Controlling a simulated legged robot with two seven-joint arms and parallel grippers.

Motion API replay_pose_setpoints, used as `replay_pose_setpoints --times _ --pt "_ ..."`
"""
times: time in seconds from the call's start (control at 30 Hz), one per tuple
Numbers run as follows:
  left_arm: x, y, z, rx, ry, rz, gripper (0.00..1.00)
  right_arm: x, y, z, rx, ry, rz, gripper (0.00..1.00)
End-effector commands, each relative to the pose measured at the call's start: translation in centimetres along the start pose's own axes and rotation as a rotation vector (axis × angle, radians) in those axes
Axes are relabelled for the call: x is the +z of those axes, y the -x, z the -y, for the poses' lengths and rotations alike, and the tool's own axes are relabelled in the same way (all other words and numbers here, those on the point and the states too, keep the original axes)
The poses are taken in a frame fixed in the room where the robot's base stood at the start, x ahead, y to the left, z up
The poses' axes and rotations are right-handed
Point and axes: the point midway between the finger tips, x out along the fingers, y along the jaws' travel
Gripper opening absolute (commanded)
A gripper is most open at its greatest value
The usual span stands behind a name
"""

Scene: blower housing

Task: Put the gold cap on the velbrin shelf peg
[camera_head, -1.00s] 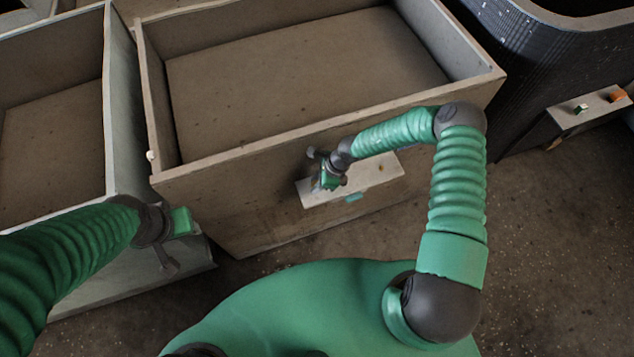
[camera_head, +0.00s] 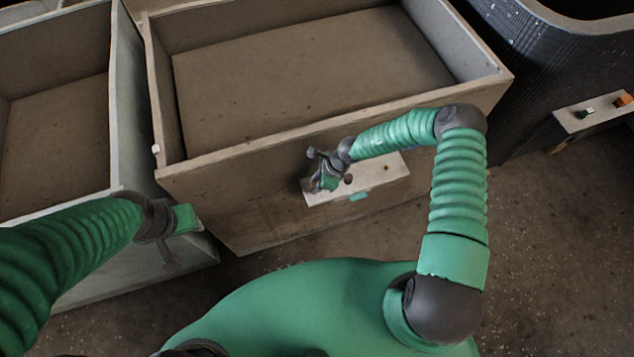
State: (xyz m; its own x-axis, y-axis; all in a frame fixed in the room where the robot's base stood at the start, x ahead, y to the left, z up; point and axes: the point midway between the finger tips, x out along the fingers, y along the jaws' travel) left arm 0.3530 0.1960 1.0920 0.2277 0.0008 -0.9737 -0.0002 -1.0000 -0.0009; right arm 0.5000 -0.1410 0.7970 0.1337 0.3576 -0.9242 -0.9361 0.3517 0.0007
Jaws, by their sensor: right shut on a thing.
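My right gripper (camera_head: 322,178) is over the left end of a small pale shelf (camera_head: 375,181) on the front wall of the middle bin. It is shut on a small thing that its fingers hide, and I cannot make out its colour. A small dark spot (camera_head: 386,168) shows on the right half of this shelf; I cannot tell if it is a hole or a peg. A teal tab (camera_head: 359,197) is at the shelf's front edge. No gold cap shows clearly. My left gripper (camera_head: 181,235) is low at the left, in front of the left bin, and its jaws are unclear.
The open middle bin (camera_head: 480,87) and left bin (camera_head: 128,130) look empty. At the right, a dark ribbed container (camera_head: 510,70) stands beside another pale ledge (camera_head: 575,121) with a white-green piece (camera_head: 587,112) and an orange piece (camera_head: 624,100). Bare floor (camera_head: 540,250) lies at lower right.

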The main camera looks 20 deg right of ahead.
Motion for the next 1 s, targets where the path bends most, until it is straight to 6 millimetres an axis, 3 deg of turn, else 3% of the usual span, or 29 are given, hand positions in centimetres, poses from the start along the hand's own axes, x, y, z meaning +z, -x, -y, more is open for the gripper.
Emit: replay_pose_setpoints --times 0.8,0.83,1.0 --pt "0.4 -1.6 0.0 0.000 0.000 0.000 0.36 -0.7 -2.0 -0.1 0.002 0.001 0.001 0.00" --pt "0.4 -1.6 0.0 0.000 0.000 0.000 0.36 -0.7 -2.0 -0.1 0.002 0.002 0.001 0.27" --pt "0.3 -1.5 0.0 0.000 0.000 0.000 0.36 -0.8 -1.9 -0.1 0.002 0.001 0.001 0.50"
